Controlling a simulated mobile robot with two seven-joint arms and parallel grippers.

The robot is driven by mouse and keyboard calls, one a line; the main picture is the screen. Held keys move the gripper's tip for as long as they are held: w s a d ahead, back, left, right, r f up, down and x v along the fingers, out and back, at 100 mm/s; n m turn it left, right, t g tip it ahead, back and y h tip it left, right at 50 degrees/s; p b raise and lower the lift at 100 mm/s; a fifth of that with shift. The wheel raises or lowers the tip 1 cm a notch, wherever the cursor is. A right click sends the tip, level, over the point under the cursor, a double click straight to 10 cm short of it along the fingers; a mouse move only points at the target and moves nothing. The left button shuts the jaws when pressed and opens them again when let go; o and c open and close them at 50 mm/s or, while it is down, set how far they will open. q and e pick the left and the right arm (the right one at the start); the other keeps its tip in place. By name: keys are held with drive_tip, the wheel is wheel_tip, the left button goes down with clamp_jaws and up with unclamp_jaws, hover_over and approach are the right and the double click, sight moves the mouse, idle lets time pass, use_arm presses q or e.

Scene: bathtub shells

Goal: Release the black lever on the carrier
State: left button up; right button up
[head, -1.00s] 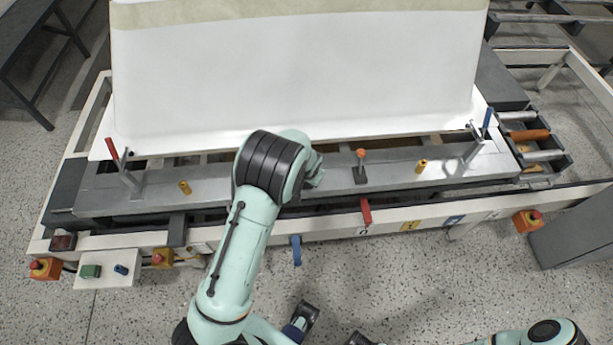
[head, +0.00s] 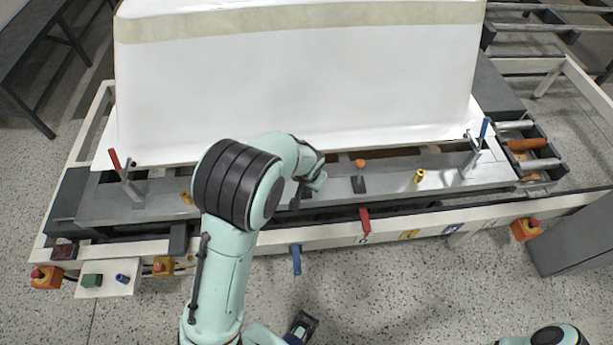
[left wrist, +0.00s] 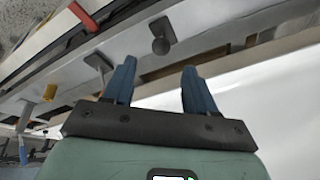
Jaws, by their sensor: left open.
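The black lever (left wrist: 160,44), with a round dark knob on a grey plate, stands on the carrier's metal rail in the left wrist view. My left gripper (left wrist: 159,78) is open and empty, its two blue fingers apart. The knob appears beyond the gap between the fingertips, apart from them. In the head view, my left gripper (head: 314,180) is over the carrier (head: 395,178), just left of an orange-knobbed lever (head: 359,164). My arm hides its fingers and most of the black lever there.
A white tub shell (head: 300,85) stands behind the rail. Upright clamps with a red handle (head: 114,158) and a blue handle (head: 484,127) flank it. Yellow pins (head: 418,176) stick up from the rail. A red lever (head: 365,220) and a blue lever (head: 296,260) hang at the front.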

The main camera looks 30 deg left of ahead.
use_arm(q)
drive_tip(key=shift+v, duration=1.25)
